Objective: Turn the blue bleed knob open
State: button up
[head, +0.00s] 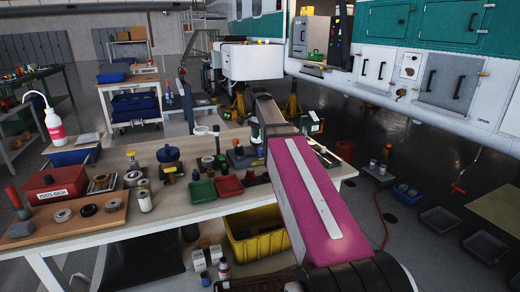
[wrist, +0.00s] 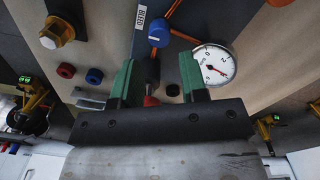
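The blue bleed knob (wrist: 158,32) is round with a white pointer mark. It sits on a grey panel in the upper middle of the wrist view, beside a white label (wrist: 140,17) with dark print. My gripper (wrist: 157,62) has two green fingers spread apart, with no blue knob between them. The knob lies just beyond the fingertips, roughly centred between them, and appears apart from both. A black cylindrical part (wrist: 152,72) with a red piece below it shows between the fingers; I cannot tell whether it is near them in depth. In the head view my arm hides most of this spot.
A white dial gauge (wrist: 212,65) stands close to the right finger. A brass hex fitting (wrist: 58,31), a red cap (wrist: 66,71) and a blue cap (wrist: 94,76) lie left. The bench (head: 200,208) holds a red parts-wash box (head: 55,183), green tray (head: 202,191) and red tray (head: 229,186).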

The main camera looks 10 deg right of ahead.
aim_at(260, 151)
notch_tip(260, 151, down, 7)
jog(key=shift+s+r, duration=0.1)
jog(key=shift+r, duration=0.1)
dwell(0.3)
jog(key=c, duration=0.7)
